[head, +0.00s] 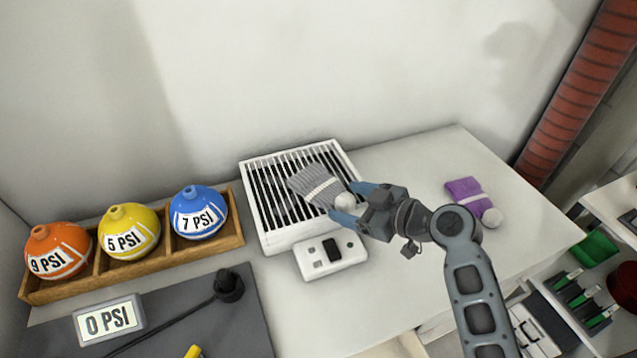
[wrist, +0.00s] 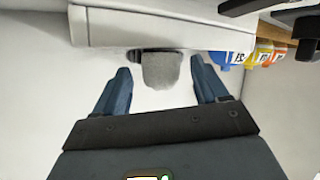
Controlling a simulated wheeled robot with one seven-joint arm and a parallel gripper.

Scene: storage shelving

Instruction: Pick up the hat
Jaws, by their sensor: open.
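A grey knitted hat (head: 312,187) with a white band and a pale pompom lies on the white slatted grille (head: 253,236). My gripper (head: 350,203) is at the right end of this hat, with its blue fingers open on either side of the pompom. In the wrist view, a fuzzy grey end, likely the pompom (wrist: 161,71), shows between the spread fingers (wrist: 160,82), with a gap on each side. The rest of the hat is mostly hidden there. A second, purple hat (head: 463,189) with a pale pompom lies on the counter at the right.
A white switch box (head: 350,262) stands in front of the grille. At the left, a wooden rack (head: 150,264) holds orange, yellow and blue balls labelled in PSI. The wall rises close behind. The counter (head: 415,160) is clear between grille and purple hat.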

